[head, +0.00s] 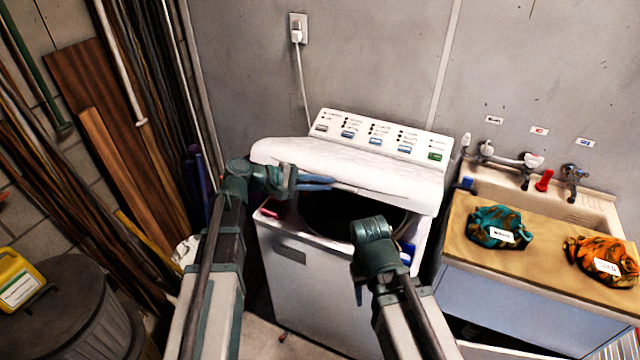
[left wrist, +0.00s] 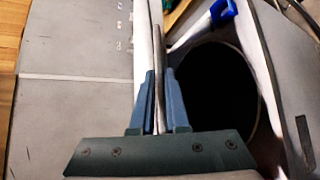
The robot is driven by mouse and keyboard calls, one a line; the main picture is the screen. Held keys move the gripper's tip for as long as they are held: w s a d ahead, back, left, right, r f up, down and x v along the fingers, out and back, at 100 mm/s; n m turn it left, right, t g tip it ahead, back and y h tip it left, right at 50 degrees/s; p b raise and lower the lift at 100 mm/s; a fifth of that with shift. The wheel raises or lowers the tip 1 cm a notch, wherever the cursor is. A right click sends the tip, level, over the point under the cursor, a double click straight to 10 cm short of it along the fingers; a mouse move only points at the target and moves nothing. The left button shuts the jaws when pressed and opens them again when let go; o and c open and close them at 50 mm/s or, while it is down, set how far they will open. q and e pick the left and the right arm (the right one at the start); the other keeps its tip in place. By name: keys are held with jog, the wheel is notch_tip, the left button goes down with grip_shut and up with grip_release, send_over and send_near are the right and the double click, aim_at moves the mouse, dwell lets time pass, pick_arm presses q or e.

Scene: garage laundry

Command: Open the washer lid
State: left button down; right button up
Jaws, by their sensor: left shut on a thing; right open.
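The white washer (head: 305,275) stands against the wall, with its control panel (head: 380,135) at the back. Its lid (head: 360,175) is raised and tilted, and the dark drum opening (head: 340,212) shows below it. My left gripper (head: 318,183) is at the lid's front edge. In the left wrist view its blue fingers (left wrist: 157,105) are shut on the thin lid edge (left wrist: 157,45), with the round drum opening (left wrist: 215,95) to the right. My right gripper (head: 372,230) is open in front of the washer's right part, apart from the lid; its fingertips are hard to make out.
A sink counter (head: 465,230) with a teal cloth bundle (head: 498,227) and an orange one (head: 600,258) stands right of the washer. Long boards and poles (head: 110,140) lean at left. A lidded bin (head: 75,300) with a yellow jug (head: 18,280) stands front left.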

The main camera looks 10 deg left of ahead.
aim_at(326, 167)
pick_arm(q)
jog(key=shift+w+d+r+p, duration=0.1)
jog(key=shift+w+r+p, duration=0.2)
jog(key=shift+r+p, duration=0.3)
jog(key=shift+w+d+r+p, duration=0.1)
jog(key=shift+w+r+p, duration=0.3)
jog(key=shift+r, duration=0.3)
jog(key=shift+w+d+r+p, duration=0.1)
jog(key=shift+w+r+p, duration=0.15)
jog(key=shift+r+p, duration=0.35)
jog(key=c, duration=0.9)
grip_release()
jog(key=p+v, duration=0.4)
jog(key=v, duration=1)
jog(key=shift+d, duration=0.1)
